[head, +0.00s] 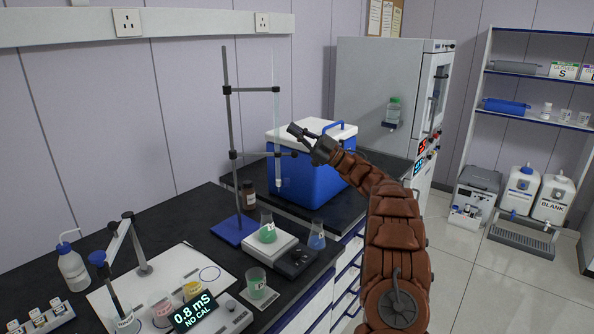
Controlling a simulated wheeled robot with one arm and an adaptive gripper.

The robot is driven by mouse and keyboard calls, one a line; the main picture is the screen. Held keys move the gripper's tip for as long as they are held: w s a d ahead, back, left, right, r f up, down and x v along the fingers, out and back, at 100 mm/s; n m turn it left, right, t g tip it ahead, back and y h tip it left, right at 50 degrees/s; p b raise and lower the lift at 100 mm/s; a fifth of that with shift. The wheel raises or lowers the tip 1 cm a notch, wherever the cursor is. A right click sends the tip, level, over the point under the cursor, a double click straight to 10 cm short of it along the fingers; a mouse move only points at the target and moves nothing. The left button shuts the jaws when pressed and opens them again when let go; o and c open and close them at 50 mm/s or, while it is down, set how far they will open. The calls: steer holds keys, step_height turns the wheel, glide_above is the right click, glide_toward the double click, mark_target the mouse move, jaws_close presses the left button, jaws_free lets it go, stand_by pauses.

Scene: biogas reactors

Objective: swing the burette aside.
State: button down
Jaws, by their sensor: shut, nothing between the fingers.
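The burette (277,95) is a thin clear glass tube, upright, held by two dark clamps on a grey rod (229,120) with a blue base (234,230). A dark piece beside its lower clamp looks like its stopcock (292,154). The burette's lower end hangs above a flask of green liquid (267,234) on a white stirrer-like device (262,248). My gripper (292,129) is shut and empty, just right of the burette at a height between the two clamps. Whether it touches the glass I cannot tell.
A blue cooler (306,185) with a white lid stands behind the burette, under my arm. A flask of blue liquid (317,236), a beaker (256,284), a brown bottle (248,195) and a conductivity meter (207,317) share the black bench.

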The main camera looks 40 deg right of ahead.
steer(key=s+a+f+n+t+h+b, duration=0.2)
steer(key=a+f+h+b, duration=0.1)
steer(key=a+h+b, duration=0.35)
steer(key=s+d+f+h+b, duration=0.2)
steer(key=s+f+h+b, duration=0.2)
steer(key=s+f+h, duration=0.55)
steer(key=w+d+r+n+p, duration=0.1)
steer(key=w+d+r+p, duration=0.1)
steer(key=w, duration=0.8)
steer(key=shift+d+r+g+h, duration=0.35)
steer(key=shift+d+r, duration=0.3)
steer(key=shift+d, duration=0.25)
